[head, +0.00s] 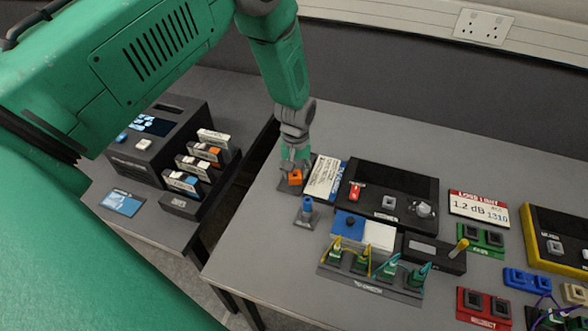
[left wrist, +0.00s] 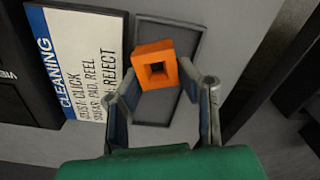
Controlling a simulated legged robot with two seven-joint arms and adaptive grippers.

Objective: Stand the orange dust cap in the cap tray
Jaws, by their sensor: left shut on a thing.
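The orange dust cap (head: 296,177) is a small square block with a square hole, and it also shows in the left wrist view (left wrist: 154,62). My left gripper (head: 295,168) is shut on it, with a finger on each side (left wrist: 156,80). The grey rectangular cap tray (head: 286,188) lies under and around the cap in the picture, and in the left wrist view (left wrist: 170,32) the cap covers part of it. I cannot tell whether the cap touches the tray. My right gripper is not in view.
A cleaning card (head: 325,178) lies right of the tray, beside a black device (head: 390,185). A small grey stand with a blue top (head: 307,211) is in front. A dark gap (head: 240,180) separates this table from the left one, which holds a box with cartridges (head: 165,150).

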